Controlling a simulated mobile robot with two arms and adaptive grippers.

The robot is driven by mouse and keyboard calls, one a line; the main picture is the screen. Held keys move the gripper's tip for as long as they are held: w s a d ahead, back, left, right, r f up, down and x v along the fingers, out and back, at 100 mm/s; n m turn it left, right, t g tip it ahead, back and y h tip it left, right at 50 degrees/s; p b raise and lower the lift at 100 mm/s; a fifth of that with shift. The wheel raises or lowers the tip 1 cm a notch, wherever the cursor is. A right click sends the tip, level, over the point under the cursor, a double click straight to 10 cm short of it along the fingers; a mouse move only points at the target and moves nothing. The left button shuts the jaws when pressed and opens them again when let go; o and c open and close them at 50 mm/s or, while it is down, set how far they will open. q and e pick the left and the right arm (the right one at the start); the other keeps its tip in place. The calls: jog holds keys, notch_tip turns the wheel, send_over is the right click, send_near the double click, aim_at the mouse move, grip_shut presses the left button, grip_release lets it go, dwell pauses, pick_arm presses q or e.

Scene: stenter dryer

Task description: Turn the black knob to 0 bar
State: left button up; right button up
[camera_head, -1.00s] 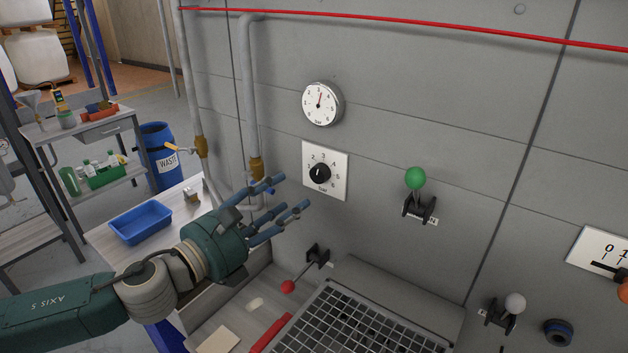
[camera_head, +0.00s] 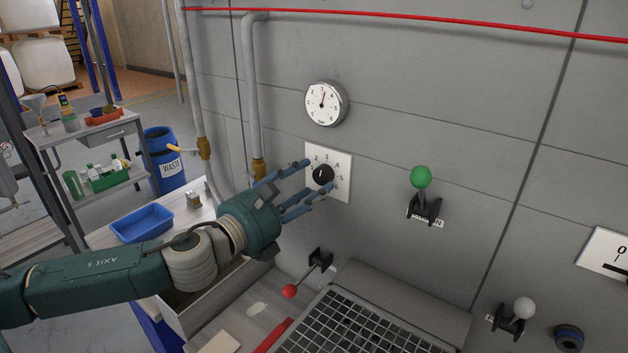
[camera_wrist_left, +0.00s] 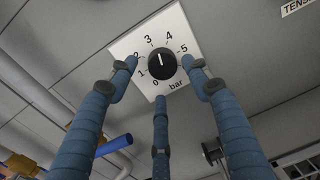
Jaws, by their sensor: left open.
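The black knob (camera_head: 323,174) sits on a white dial plate (camera_head: 342,159) on the grey wall, marked with numbers and "bar". It also shows in the left wrist view (camera_wrist_left: 161,63), where its white line points up, roughly between 3 and 4. My left gripper (camera_head: 315,178) is open, with its blue fingers reaching to the plate around the knob. In the wrist view, one fingertip is left of the knob, one right and one below. No finger clearly grips the knob; contact cannot be told. My right gripper is not in view.
A round gauge (camera_head: 326,103) hangs above the plate, its red needle pointing nearly up. A green-balled lever (camera_head: 421,178) is to the right, and a red-balled lever (camera_head: 290,291) below. Grey pipes (camera_head: 252,90) run down the wall at left. A blue tray (camera_head: 142,223) lies on the table.

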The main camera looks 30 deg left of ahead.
pick_arm(q)
jog(key=shift+w+d+p, duration=0.3)
jog(key=shift+w+d, duration=0.15)
jog(key=shift+w, duration=0.2)
jog(key=shift+c, duration=0.3)
jog(key=shift+f, duration=0.1)
jog(key=c, duration=1)
